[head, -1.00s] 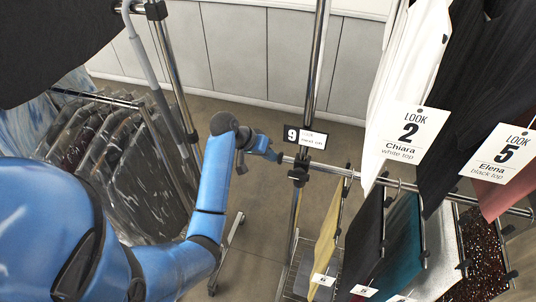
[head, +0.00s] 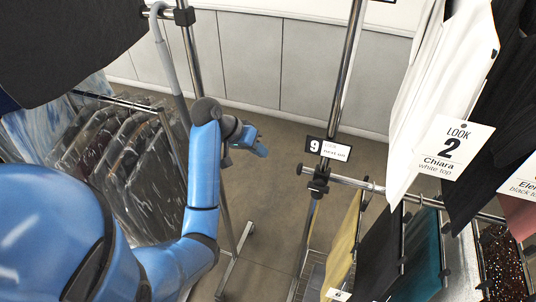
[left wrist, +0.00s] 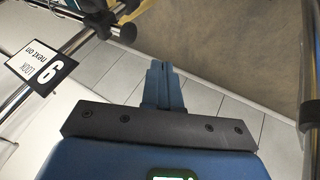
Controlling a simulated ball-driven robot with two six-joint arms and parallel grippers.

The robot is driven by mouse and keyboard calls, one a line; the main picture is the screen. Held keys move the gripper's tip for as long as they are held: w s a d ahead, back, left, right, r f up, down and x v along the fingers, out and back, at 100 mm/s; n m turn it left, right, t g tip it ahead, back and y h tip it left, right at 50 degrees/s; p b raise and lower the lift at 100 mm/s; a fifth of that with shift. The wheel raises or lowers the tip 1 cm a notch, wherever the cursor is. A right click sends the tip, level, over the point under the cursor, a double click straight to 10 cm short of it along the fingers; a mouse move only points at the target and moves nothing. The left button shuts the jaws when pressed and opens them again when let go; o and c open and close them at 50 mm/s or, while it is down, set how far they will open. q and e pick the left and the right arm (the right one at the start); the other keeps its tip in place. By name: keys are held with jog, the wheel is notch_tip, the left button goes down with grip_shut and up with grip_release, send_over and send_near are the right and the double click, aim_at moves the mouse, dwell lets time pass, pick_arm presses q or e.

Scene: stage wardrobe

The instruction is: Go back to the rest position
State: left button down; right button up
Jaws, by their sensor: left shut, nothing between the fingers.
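My left gripper (head: 262,149) is at the end of the blue left arm, in the middle of the head view, in the open gap between the two garment racks. It is left of the rack sign marked 9 (head: 327,149) and apart from it. In the left wrist view its two blue fingers (left wrist: 162,88) lie together, shut and empty, with floor and wall panels beyond them. The number 9 sign also shows at the left of that view (left wrist: 41,66). My right gripper is in neither view.
The right rack (head: 350,182) carries a white top (head: 440,90), black garments and several others with look cards. At the left, garments in clear covers (head: 150,175) hang on another rack, with a dark garment (head: 60,45) above. Bare floor (head: 275,200) lies between the racks.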

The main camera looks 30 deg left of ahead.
pick_arm(q)
jog(key=w+a+r+n+t+y, duration=0.25)
jog(key=w+a+r+t, duration=0.25)
jog(key=w+r+t, duration=0.25)
jog(key=s+d+f+t+y+b, duration=0.1)
jog(key=s+d+f+b, duration=0.2)
jog(key=s+f, duration=0.4)
jog(key=s+d+f+m+t+b, duration=0.1)
jog(key=s+d+f, duration=0.4)
jog(key=s, duration=1.1)
jog(key=s+d+f+m+t+y+b, duration=0.1)
jog(key=s+d+f+t+b, duration=0.2)
jog(key=s+f, duration=0.7)
jog(key=shift+s+d+f+y+b, duration=0.35)
jog(key=shift+s+d+b, duration=0.35)
jog(key=shift+s+b, duration=0.45)
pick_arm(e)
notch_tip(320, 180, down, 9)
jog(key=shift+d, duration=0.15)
pick_arm(q)
jog(key=shift+s+m, duration=0.1)
jog(key=shift+m, duration=0.15)
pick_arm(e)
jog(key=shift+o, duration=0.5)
